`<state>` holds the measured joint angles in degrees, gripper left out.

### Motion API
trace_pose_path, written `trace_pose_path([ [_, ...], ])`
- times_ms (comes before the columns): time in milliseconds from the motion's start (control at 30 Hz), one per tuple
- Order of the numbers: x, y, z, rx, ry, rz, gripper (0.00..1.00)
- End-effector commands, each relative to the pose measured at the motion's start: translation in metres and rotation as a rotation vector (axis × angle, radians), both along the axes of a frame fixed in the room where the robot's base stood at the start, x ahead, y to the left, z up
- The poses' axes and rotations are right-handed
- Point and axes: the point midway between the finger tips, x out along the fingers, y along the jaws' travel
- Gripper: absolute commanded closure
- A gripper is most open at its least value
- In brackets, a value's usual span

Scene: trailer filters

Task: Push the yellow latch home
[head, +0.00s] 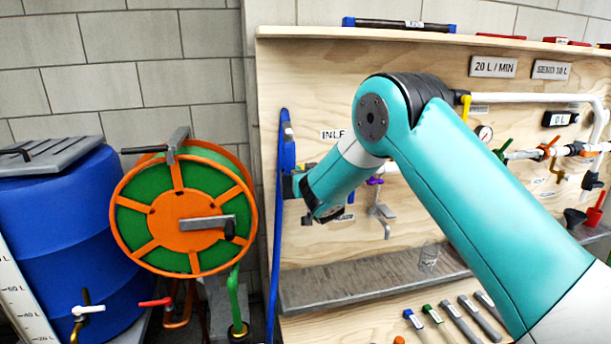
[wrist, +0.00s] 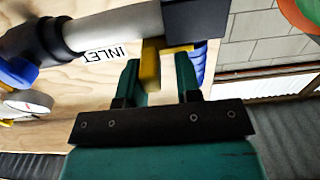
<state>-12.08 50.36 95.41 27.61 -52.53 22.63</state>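The yellow latch (wrist: 150,66) shows in the wrist view as an upright yellow piece with a short yellow bar running right, just under a dark block. My gripper (wrist: 158,72) has its two teal fingers apart. The upright piece lies between them in the picture, closer to the left finger, with a gap to the right finger. I cannot tell whether a finger touches it. In the head view my gripper (head: 293,186) is at the board's left edge, by the blue hose, and mostly hidden by my arm. I cannot make out the latch there.
An INLET label (wrist: 105,54) and a grey pipe (wrist: 110,27) are close to my fingers. A blue hose (head: 276,250) hangs at the board's left edge. An orange and green reel (head: 165,222) and a blue barrel (head: 60,225) stand left. A ledge (head: 350,282) runs below.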

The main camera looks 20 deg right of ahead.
Motion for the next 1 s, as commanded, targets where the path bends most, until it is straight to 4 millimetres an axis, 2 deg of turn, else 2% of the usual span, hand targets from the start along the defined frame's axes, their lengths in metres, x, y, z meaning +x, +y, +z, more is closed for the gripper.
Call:
trace_pose_path([
  [333,-0.001,-0.003,0.0,-0.001,0.0,-0.005,0.57],
  [467,-0.01,-0.002,-0.002,0.0,0.001,-0.004,0.57],
  [567,-0.026,0.001,-0.003,-0.002,0.001,-0.002,0.57],
  [1000,-0.135,0.01,-0.007,-0.002,-0.001,0.001,0.57],
])
